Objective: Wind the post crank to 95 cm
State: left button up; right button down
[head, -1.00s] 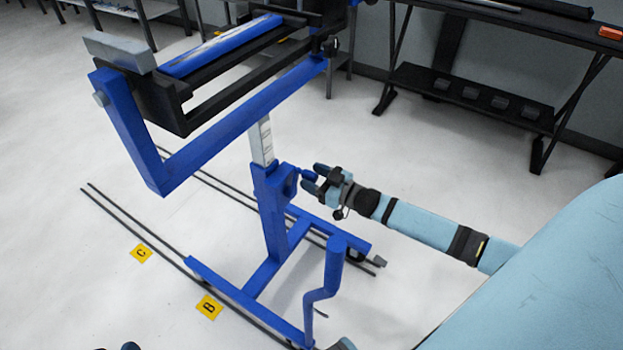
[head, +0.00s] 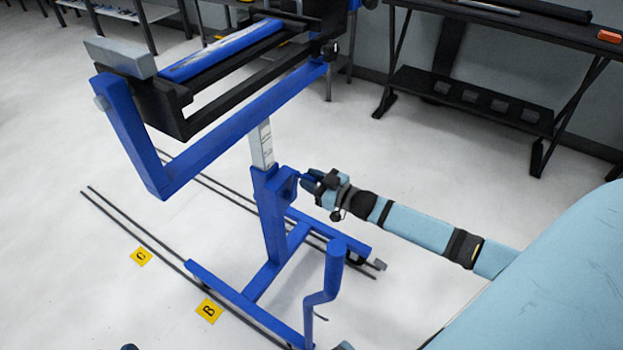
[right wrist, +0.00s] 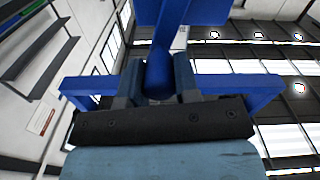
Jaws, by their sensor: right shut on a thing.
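The blue stand has an upright post (head: 272,215) with a grey inner column (head: 262,146) rising from it. The marks on the column are too small to read. The blue crank sits on the post's right side, near its top. My right gripper (head: 308,180) is at the crank, shut on its handle. In the right wrist view the blue crank handle (right wrist: 160,78) stands between the two fingers. The fingers partly hide the handle. A small dark part (head: 129,347) at the bottom edge may belong to my left gripper; its jaws cannot be made out.
The post carries a wide blue and black frame (head: 225,140) on top. A bent blue bar (head: 325,285) rises from the base in front. Dark floor rails (head: 130,230) run past yellow markers B (head: 209,311) and C (head: 141,257). A black table (head: 480,105) stands at back right.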

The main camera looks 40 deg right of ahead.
jog(key=shift+s+a+r+n+p, duration=0.2)
jog(key=shift+a+n+p, duration=0.15)
jog(key=shift+n+p, duration=0.15)
pick_arm(q)
jog(key=s+a+f+g+y+p, duration=0.2)
jog(key=a+f+g, duration=0.1)
jog(key=f, duration=0.3)
jog(key=w+d+r+t+h+b, duration=0.2)
jog(key=d+r+t+b, duration=0.1)
jog(key=r, duration=0.4)
jog(key=shift+d+r+t+b, duration=0.2)
jog(key=shift+d+t+b, duration=0.15)
jog(key=shift+b, duration=0.3)
pick_arm(e)
jog(key=s+a+f+n, duration=0.3)
jog(key=a+f+n, duration=0.4)
jog(key=n, duration=1.1)
jog(key=shift+s+a+n, duration=0.35)
jog(key=shift+a+n, duration=0.05)
jog(key=shift+a, duration=0.5)
